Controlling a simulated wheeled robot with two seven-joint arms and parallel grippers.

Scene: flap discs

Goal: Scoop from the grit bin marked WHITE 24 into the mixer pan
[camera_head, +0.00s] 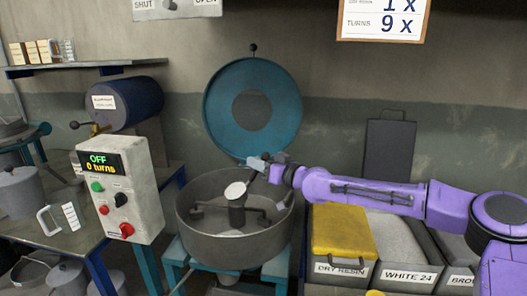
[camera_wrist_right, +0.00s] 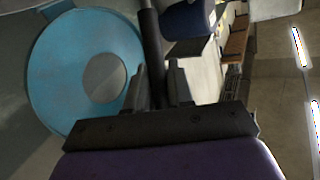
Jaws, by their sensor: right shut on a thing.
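My right gripper (camera_head: 262,163) is above the rear rim of the grey mixer pan (camera_head: 195,222). It is shut on a dark handle (camera_wrist_right: 150,50), which runs between the fingers in the wrist view. In the head view the handle slants down to a pale round patch (camera_head: 235,190) over the pan's middle. This looks like the scoop's head with light grit, but its edges blend with the mixer hub. The bin marked WHITE 24 (camera_head: 408,277) stands right of the pan, with a grey surface partly behind my right arm. My left gripper is out of view.
The pan's round teal lid (camera_head: 225,110) stands raised behind it. The DRY RESIN bin has a yellow lid (camera_head: 340,230). A dark panel (camera_head: 388,148) stands upright behind the bins. A control box (camera_head: 120,190) reading OFF, 0 turns stands left of the pan.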

